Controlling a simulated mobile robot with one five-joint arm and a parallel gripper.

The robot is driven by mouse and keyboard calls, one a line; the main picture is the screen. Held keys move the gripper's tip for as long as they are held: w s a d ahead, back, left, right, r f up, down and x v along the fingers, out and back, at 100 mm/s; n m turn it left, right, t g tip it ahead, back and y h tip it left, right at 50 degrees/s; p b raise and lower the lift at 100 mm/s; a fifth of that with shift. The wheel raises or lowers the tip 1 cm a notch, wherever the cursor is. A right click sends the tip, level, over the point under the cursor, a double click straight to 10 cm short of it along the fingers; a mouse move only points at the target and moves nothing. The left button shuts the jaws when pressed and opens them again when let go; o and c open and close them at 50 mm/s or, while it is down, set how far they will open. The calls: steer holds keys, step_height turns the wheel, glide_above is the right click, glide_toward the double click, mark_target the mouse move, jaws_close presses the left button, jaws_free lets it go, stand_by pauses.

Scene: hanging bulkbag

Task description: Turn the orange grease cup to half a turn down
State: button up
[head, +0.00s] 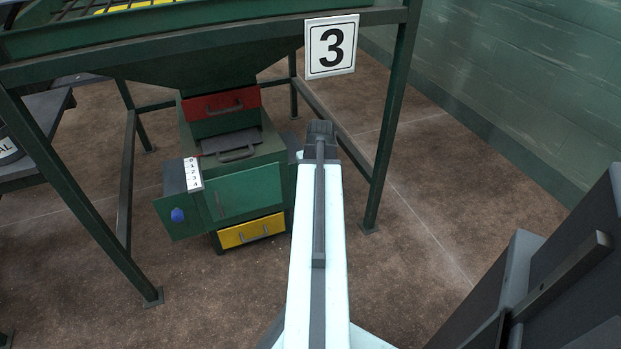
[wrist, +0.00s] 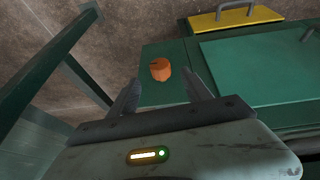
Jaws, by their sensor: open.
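The orange grease cup (wrist: 161,69) shows in the wrist view, a small ribbed knob on a green panel (wrist: 160,92) of the machine housing. My gripper (wrist: 161,82) is open, with one dark finger to the lower left of the cup and the other to the lower right. The cup appears beyond the fingertips, in line with the gap between them; I cannot tell the exact distance. No finger is closed on it. In the head view I do not see the cup, and my arm covers part of the housing's right side.
The head view shows the green housing (head: 240,190) under a hopper frame, with a red drawer (head: 222,104), a yellow drawer (head: 251,230) and a blue knob (head: 177,215). A green frame post (head: 391,120) stands right of my arm. Open floor lies at the right.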

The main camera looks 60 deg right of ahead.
steer(key=b+x, duration=0.5)
steer(key=x, duration=0.2)
steer(key=shift+f+b, duration=0.1)
steer(key=shift+b, duration=0.3)
jaws_close()
